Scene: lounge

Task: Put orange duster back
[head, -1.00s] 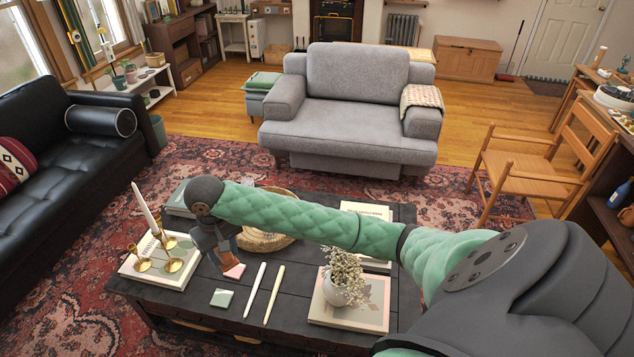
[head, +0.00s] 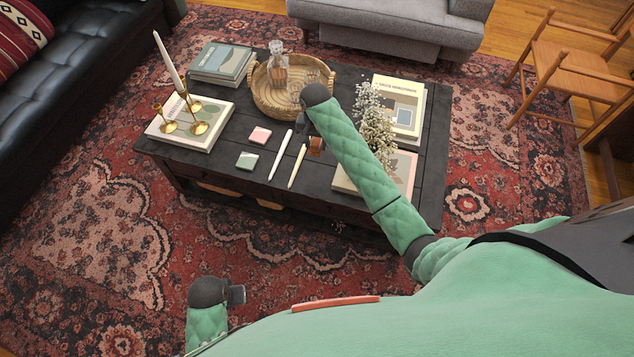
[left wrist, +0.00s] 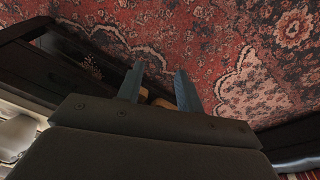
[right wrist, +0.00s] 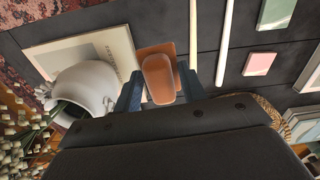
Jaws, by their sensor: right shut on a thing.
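The orange duster (head: 316,146) is in my right gripper (head: 307,138), low over the dark coffee table (head: 232,181), just right of two pale sticks. The right wrist view shows its rounded, brownish-orange face (right wrist: 158,80) between the fingers of that gripper (right wrist: 160,88). A flat orange square shows behind it; I cannot tell whether the two are one piece or whether it touches the table. My left gripper (head: 237,295) is away from the table over the rug; its fingers (left wrist: 158,87) stand apart and empty in the left wrist view.
A pink square (head: 260,135) and a green square (head: 247,161) lie left of the white sticks (head: 280,154). A white vase with flowers (right wrist: 85,88) stands close beside the right gripper. A wicker tray (head: 268,100) with glassware, books and candle holders (head: 198,128) also occupy the table.

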